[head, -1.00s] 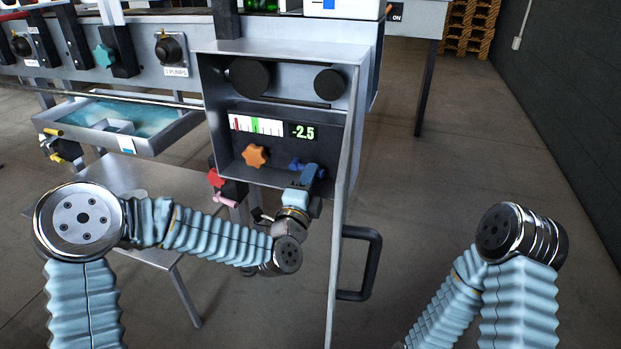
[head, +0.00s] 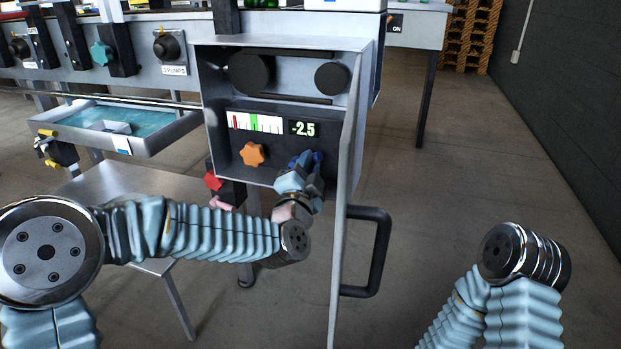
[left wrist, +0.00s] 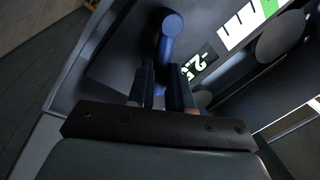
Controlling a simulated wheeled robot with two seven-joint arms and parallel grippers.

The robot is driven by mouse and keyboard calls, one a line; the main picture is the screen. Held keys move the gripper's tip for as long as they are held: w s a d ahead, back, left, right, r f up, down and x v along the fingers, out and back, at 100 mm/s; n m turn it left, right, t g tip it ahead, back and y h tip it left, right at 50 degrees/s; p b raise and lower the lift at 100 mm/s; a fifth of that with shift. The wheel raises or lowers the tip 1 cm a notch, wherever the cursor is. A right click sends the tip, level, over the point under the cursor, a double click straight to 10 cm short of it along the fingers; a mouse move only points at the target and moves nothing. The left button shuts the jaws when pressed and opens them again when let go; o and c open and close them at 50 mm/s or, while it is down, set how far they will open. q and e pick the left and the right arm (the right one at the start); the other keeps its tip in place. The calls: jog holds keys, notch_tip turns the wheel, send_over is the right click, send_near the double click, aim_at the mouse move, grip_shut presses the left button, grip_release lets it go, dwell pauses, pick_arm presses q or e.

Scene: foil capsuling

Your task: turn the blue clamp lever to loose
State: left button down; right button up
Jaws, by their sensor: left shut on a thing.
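The blue clamp lever (left wrist: 166,38) shows in the left wrist view, with its round end beyond my fingertips and its arm running back between them. In the head view the lever (head: 318,157) is a small blue patch at the lower right inside the open metal box, mostly hidden by my gripper. My left gripper (head: 305,165) reaches into the box there; in the left wrist view its fingers (left wrist: 162,72) are closed on the lever. The lever's exact angle is hard to tell. My right arm stands at the lower right; its gripper is out of view.
An orange star knob (head: 252,154) sits left of the lever, below a gauge display (head: 303,128) reading -2.5. The box's open door (head: 346,190) with a black handle (head: 382,250) stands close right of my left gripper. A red knob (head: 213,181) is below left.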

aim_at(298, 141)
pick_arm(q)
jog(key=n, duration=0.1)
jog(key=r+n, duration=0.1)
jog(key=n, duration=0.1)
jog(key=shift+a+y, duration=0.3)
jog(key=shift+y, duration=0.1)
jog(key=n, duration=0.1)
jog(key=a+r+n, duration=0.1)
jog(key=n, duration=0.1)
jog(key=shift+w+g+y, duration=0.2)
jog(key=shift+g+y, duration=0.1)
jog(key=shift+y, duration=0.1)
jog(key=shift+w+a+r+n+g, duration=0.15)
jog(key=shift+a+n, duration=0.1)
jog(key=shift+n, duration=0.55)
jog(key=shift+w+a+r+n+g, duration=0.1)
jog(key=shift+a+n, duration=0.15)
jog(key=shift+n, duration=0.55)
jog(key=shift+w+a+r+n+g, duration=0.15)
jog(key=shift+a+n, duration=0.1)
jog(key=shift+n, duration=0.55)
jog(key=shift+s+f, duration=0.1)
jog(key=c, duration=1)
grip_release()
jog(key=shift+c, duration=0.2)
jog(key=s+a, duration=0.1)
jog(key=s, duration=1.2)
jog(key=shift+s+a+p, duration=0.3)
jog(key=shift+s+a, duration=0.05)
jog(key=shift+a, duration=0.05)
